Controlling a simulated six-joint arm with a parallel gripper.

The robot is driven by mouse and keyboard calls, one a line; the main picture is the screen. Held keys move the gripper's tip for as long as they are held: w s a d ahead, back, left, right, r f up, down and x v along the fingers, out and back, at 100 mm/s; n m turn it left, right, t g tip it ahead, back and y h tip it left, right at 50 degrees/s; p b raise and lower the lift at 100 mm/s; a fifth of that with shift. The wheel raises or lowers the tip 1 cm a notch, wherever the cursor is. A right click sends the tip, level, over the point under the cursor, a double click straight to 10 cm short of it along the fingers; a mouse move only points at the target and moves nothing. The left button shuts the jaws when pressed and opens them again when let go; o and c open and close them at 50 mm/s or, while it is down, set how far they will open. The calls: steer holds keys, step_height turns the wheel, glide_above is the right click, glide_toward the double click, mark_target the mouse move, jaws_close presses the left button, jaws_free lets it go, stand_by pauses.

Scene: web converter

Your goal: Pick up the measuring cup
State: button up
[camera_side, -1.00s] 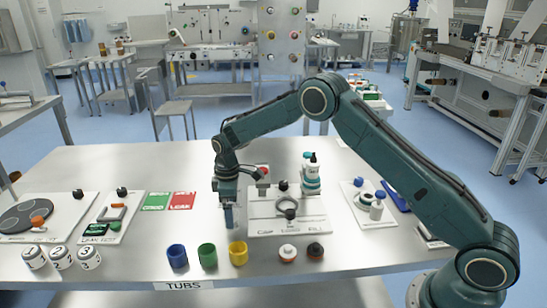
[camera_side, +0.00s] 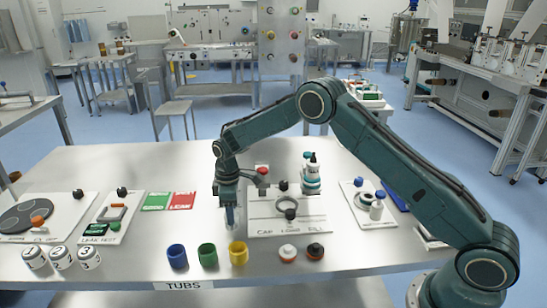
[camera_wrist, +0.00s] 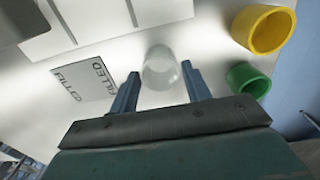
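The measuring cup is a clear, see-through cup (camera_wrist: 162,70) standing on the steel table in the wrist view. In the side view it is faint and mostly hidden behind the fingers of my gripper (camera_side: 230,216). My gripper points down at the table, left of the white cap-and-fill board. In the wrist view my gripper (camera_wrist: 160,72) is open, with one blue-grey finger on each side of the cup. A gap shows between the cup and each finger. I cannot tell how far down the cup the fingertips reach.
Blue (camera_side: 177,256), green (camera_side: 207,256) and yellow (camera_side: 238,253) tubs stand near the table's front edge. The white board (camera_side: 265,222) with a ring and bottle is close on the right. A "FILLED" label (camera_wrist: 84,80) lies beside the cup.

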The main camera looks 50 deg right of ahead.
steer(key=c, duration=0.4)
steer(key=shift+r, duration=0.1)
steer(key=shift+r, duration=2.9)
